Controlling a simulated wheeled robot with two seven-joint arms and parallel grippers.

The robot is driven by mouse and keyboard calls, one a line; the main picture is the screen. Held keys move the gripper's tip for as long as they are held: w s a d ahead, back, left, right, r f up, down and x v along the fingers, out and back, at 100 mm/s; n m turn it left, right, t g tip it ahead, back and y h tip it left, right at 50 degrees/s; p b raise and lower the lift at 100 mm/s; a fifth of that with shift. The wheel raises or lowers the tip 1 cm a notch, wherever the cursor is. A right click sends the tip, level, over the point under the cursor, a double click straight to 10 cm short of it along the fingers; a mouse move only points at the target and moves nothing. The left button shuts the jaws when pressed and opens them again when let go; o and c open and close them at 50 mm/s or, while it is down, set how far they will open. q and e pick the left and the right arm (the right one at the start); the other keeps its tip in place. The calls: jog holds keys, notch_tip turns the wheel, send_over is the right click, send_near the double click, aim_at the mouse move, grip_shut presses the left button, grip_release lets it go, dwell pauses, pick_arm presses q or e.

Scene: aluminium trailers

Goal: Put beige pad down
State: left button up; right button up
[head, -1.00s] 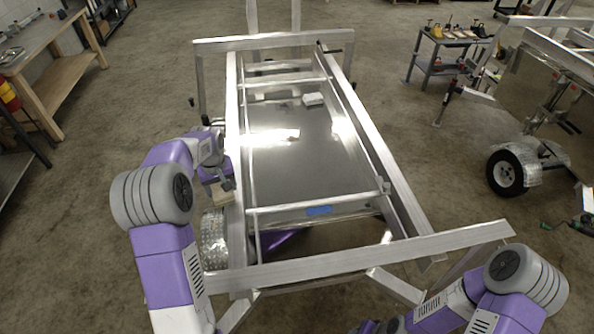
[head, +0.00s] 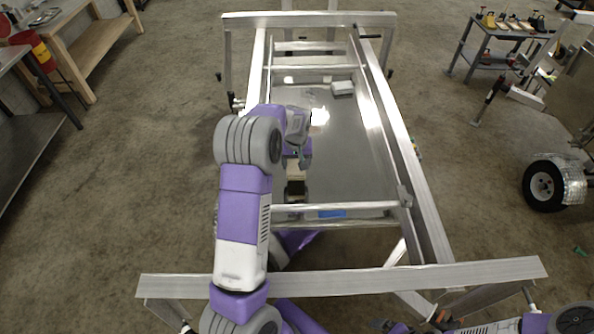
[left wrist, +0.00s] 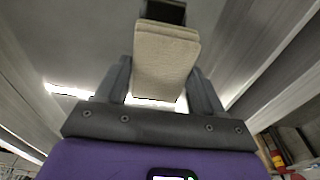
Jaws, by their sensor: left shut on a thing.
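The beige pad (head: 296,169) is held by my left gripper (head: 297,160) over the near left part of the trailer's metal bed (head: 352,150), just beyond the near crossbar. A dark block shows at the pad's near end. In the left wrist view the pad (left wrist: 166,62) sits between the two fingers of my left gripper (left wrist: 163,88), its pale face towards the camera. I cannot tell whether the pad touches the bed. Of my right arm only parts show at the bottom right of the head view; its gripper cannot be made out.
A white box (head: 342,88) lies at the far end of the bed. A blue patch (head: 332,213) is at the near crossbar. Aluminium side rails border the bed, and a wide beam (head: 400,277) crosses the front. The middle and right of the bed are clear.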

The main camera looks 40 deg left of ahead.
aim_at(296, 166)
pick_arm(q)
notch_tip(296, 166, down, 4)
jog(key=shift+f+b, duration=0.15)
jog(key=shift+b, duration=0.85)
jog(key=shift+f, duration=0.2)
jog(key=o, duration=1.1)
jog(key=shift+r, duration=0.1)
jog(key=shift+r, duration=0.1)
jog(key=shift+r, duration=0.4)
jog(key=r, duration=0.7)
jog(key=s+d+r, duration=0.1)
jog(key=r, duration=0.3)
jog(key=shift+r+b, duration=0.15)
jog(key=shift+b, duration=0.2)
